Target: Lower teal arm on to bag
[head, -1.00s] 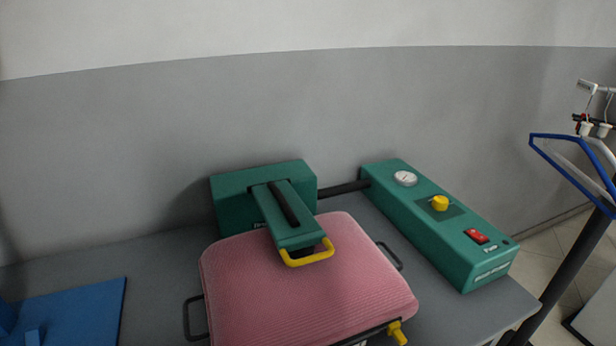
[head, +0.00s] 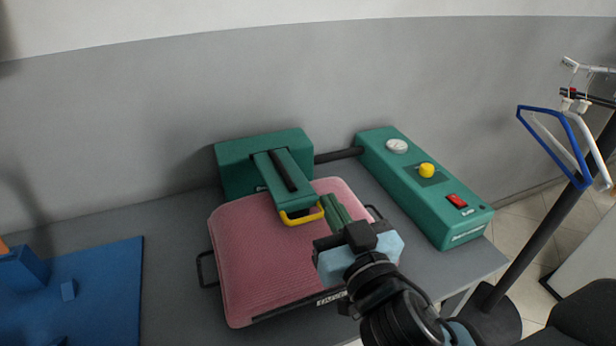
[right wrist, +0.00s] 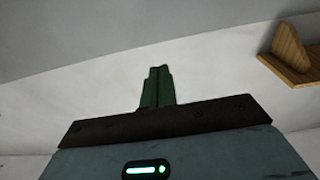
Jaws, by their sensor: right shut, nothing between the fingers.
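The teal arm (head: 293,183) reaches forward from a teal box (head: 262,160) at the back of the table, with a yellow handle (head: 302,216) at its front end. The arm's front end is over the back part of the pink bag (head: 262,255); I cannot tell whether they touch. My right gripper (head: 334,208) is shut and empty, its green fingers just right of the yellow handle and over the bag. In the right wrist view its fingers (right wrist: 157,86) are together. The gripper hides the bag's right front part. My left gripper is not in view.
A teal control box (head: 415,185) with a gauge, yellow knob and red switch stands right of the bag. A blue board (head: 100,290) lies at the left. Blue and white hangers (head: 560,145) hang on a rack at the right. Grey table is bare between board and bag.

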